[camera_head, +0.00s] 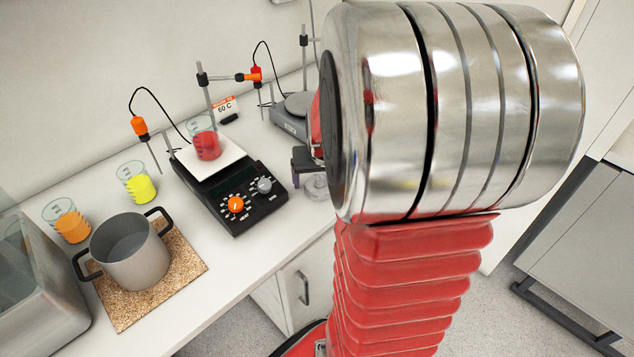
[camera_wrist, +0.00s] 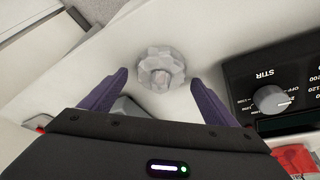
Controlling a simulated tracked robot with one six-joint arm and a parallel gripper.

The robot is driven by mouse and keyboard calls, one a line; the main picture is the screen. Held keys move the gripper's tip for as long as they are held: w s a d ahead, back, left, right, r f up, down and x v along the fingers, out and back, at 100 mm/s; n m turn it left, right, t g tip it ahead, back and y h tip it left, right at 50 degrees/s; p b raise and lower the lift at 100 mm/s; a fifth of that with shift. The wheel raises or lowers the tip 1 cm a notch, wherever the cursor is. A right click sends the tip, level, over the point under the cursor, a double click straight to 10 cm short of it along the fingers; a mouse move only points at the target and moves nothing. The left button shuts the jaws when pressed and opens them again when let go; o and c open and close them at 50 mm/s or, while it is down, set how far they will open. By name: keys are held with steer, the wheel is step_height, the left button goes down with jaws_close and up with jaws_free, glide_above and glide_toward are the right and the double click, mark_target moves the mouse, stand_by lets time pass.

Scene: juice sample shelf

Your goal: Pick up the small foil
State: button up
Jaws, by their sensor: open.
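The small foil (camera_wrist: 161,67) is a crumpled, silvery, roundish piece on the white bench top in the wrist view. In the head view it (camera_head: 316,187) shows beside the hotplate, near the bench's front edge. My gripper (camera_wrist: 158,82) is open, with its two purple fingers apart and pointing towards the foil, one to each side of its near edge. In the head view my gripper (camera_head: 303,165) is a small dark shape just above the foil, partly hidden by my arm. Nothing is held. The height gap between the fingertips and the foil is hard to tell.
A black hotplate stirrer (camera_head: 232,187) with a red-filled beaker (camera_head: 206,146) stands left of the foil. A second stirrer (camera_head: 288,117) stands behind. A grey pot (camera_head: 130,252) on a cork mat (camera_head: 186,267) and yellow and orange beakers are further left.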

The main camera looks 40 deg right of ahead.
mark_target(319, 177)
steer(key=shift+c, duration=0.3)
steer(key=c, duration=1)
steer(key=shift+r, duration=0.1)
step_height(319, 177, up, 10)
steer(key=shift+f, duration=0.1)
steer(key=shift+a, duration=0.1)
stand_by(0.7)
